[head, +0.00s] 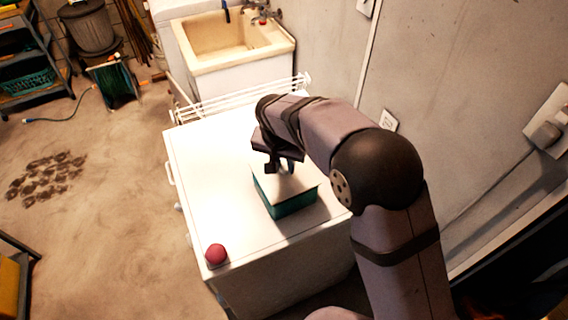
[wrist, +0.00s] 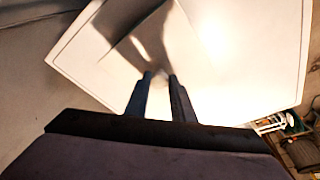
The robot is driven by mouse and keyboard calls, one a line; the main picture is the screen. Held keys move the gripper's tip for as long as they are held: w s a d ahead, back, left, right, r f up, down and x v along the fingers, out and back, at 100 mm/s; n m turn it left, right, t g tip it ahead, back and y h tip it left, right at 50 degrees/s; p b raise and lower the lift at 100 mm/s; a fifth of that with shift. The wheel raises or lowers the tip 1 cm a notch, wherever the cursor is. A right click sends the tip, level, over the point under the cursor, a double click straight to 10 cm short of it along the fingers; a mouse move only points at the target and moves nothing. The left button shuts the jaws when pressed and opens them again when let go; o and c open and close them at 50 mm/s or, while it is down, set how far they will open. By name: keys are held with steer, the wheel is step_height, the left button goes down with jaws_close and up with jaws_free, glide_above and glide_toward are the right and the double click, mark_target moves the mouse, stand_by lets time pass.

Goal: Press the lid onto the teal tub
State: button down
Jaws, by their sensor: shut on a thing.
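The teal tub (head: 290,203) stands on the white machine top, right of its middle in the head view. A pale lid (head: 299,187) lies over its opening, roughly lined up with the tub's sides. I cannot tell whether the lid is fully seated or has a small gap under it. My gripper (head: 281,168) is above the lid, pointing down, and is shut on the lid, seemingly at its middle. In the wrist view my gripper's fingers (wrist: 160,76) are close together over a bright white surface.
A red ball (head: 215,254) sits at the front left corner of the white machine top (head: 205,170). A white drying rack (head: 240,101) and a sink (head: 228,38) are behind it. A wall is close on the right. The left part of the top is clear.

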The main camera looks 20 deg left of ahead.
steer(key=shift+f+b, duration=0.45)
steer(key=shift+f, duration=0.15)
stand_by(1.4)
stand_by(0.3)
steer(key=c, duration=1.4)
jaws_free()
steer(key=shift+c, duration=0.2)
steer(key=shift+o, duration=0.7)
steer(key=o, duration=0.4)
steer(key=shift+c, duration=0.2)
steer(key=shift+r, duration=0.15)
steer(key=shift+r+p, duration=2.5)
steer(key=shift+r, duration=0.85)
